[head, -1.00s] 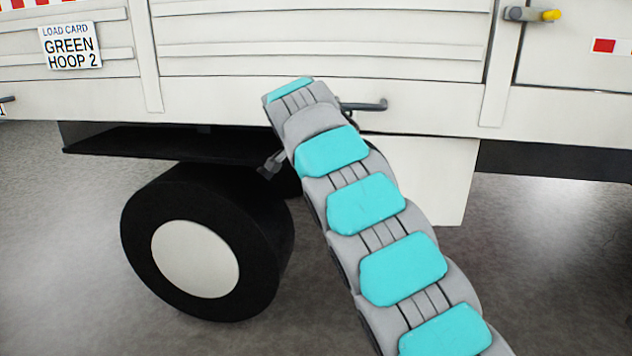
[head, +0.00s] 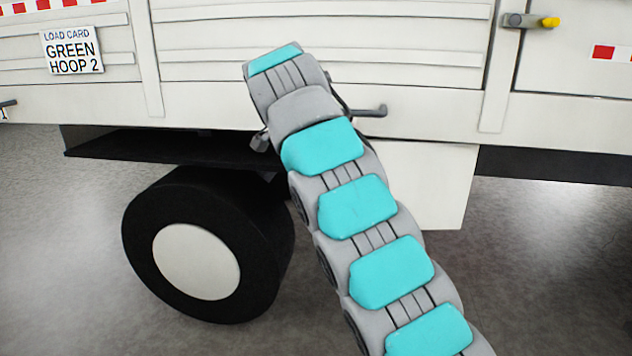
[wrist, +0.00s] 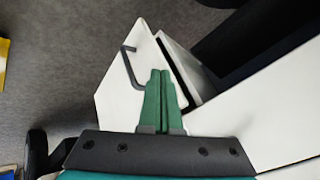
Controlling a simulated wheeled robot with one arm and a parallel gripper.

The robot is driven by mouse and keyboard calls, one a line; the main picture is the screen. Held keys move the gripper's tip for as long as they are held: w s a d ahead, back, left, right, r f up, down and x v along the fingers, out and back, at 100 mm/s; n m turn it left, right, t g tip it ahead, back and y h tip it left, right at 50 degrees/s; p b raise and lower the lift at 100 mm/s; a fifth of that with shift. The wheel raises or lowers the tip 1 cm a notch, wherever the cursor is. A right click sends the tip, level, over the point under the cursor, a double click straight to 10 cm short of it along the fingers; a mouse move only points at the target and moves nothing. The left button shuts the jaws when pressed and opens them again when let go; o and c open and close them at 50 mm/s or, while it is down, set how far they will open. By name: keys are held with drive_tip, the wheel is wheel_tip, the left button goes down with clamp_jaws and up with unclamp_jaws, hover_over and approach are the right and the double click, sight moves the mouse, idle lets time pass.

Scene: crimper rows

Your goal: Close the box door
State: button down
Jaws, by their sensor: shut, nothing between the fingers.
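In the wrist view, a white door panel (wrist: 120,90) with a dark bent handle (wrist: 128,68) stands at an angle. A gap and dark edge separate it from a white box-like frame (wrist: 185,62) on its right, so it looks open. My gripper (wrist: 160,75) has its green fingers shut and empty, just right of the handle and over the panel; I cannot tell if they touch it. In the head view, my arm hides the gripper. A white box side (head: 435,180) shows under the vehicle body, right of the arm; its door cannot be made out there.
The white vehicle side (head: 320,65) spans the head view, with a grey handle (head: 372,111) beside my arm. A black wheel (head: 265,250) and dark shelf (head: 120,150) lie left of the arm. A yellow-tipped latch (head: 530,21) is at upper right. Grey floor is clear at lower right.

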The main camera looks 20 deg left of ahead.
drive_tip(key=d+f+n+y, duration=0.15)
drive_tip(key=d+f, duration=0.25)
drive_tip(key=d, duration=0.4)
drive_tip(key=d+f+n+y, duration=0.1)
drive_tip(key=d+f+n, duration=0.15)
drive_tip(key=d, duration=0.55)
drive_tip(key=a+f+m+t+y, duration=0.4)
drive_tip(key=a+t+y, duration=0.15)
drive_tip(key=a, duration=0.55)
drive_tip(key=s+f+m+t+h, duration=0.2)
drive_tip(key=s+m+t+h, duration=0.1)
drive_tip(key=s+m+t, duration=0.4)
drive_tip(key=w+a+n+g+p, duration=0.1)
drive_tip(key=w+a+g+p, duration=0.1)
drive_tip(key=w, duration=1)
drive_tip(key=shift+w+a, duration=0.4)
drive_tip(key=shift+a, duration=0.1)
drive_tip(key=shift+f+g, duration=0.1)
drive_tip(key=shift+g, duration=0.15)
